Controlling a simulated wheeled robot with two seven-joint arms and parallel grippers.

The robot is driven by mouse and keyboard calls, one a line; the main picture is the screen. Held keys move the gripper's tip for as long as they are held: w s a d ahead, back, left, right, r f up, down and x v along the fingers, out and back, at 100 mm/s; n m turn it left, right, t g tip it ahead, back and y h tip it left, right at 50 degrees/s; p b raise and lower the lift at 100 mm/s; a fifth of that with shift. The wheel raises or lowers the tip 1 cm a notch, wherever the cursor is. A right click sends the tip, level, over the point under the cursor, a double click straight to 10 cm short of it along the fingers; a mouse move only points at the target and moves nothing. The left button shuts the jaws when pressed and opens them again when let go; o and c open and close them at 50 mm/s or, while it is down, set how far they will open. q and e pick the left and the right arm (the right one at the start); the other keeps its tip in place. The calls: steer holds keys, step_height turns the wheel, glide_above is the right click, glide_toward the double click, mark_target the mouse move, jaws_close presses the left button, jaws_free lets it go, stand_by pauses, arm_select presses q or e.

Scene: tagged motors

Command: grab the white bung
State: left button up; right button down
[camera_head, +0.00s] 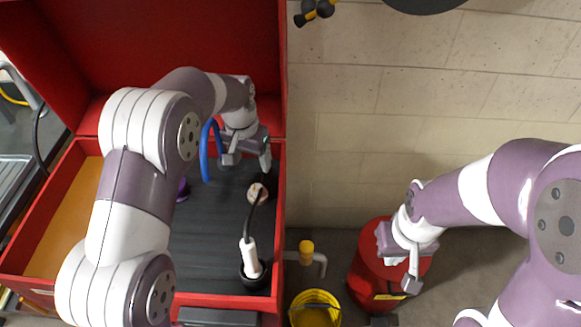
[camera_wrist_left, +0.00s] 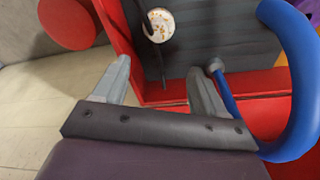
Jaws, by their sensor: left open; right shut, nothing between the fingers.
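A round whitish piece with brown specks (camera_head: 257,193), which looks like the white bung, is on the dark mat (camera_head: 205,240) inside the red box. It also shows at the top of the left wrist view (camera_wrist_left: 158,25), with a dark cable beside it. My left gripper (camera_head: 247,161) is open and empty over the box's right side, just behind the piece in the head view. Its fingers (camera_wrist_left: 158,68) are apart, with the piece beyond them. My right gripper (camera_head: 411,284) is shut and empty, in front of a red canister (camera_head: 367,278).
A white cylinder (camera_head: 250,257) with a black cable stands in a dark cup near the box's front. A blue curved tube (camera_head: 205,150) is close beside my left gripper. The red wall (camera_head: 280,215) bounds the right side. A yellow bucket (camera_head: 315,298) stands outside.

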mark_target(257, 187)
arm_select(q)
steer(key=f, duration=1.1)
steer(key=shift+s+d+f+p, duration=0.15)
steer(key=shift+s+d+p, duration=0.05)
steer(key=shift+d+p, duration=0.15)
steer(key=shift+w+a+f, duration=0.1)
steer(key=shift+w+f, duration=0.05)
steer(key=shift+f, duration=0.25)
steer(key=shift+r, duration=0.15)
steer(key=c, duration=1.1)
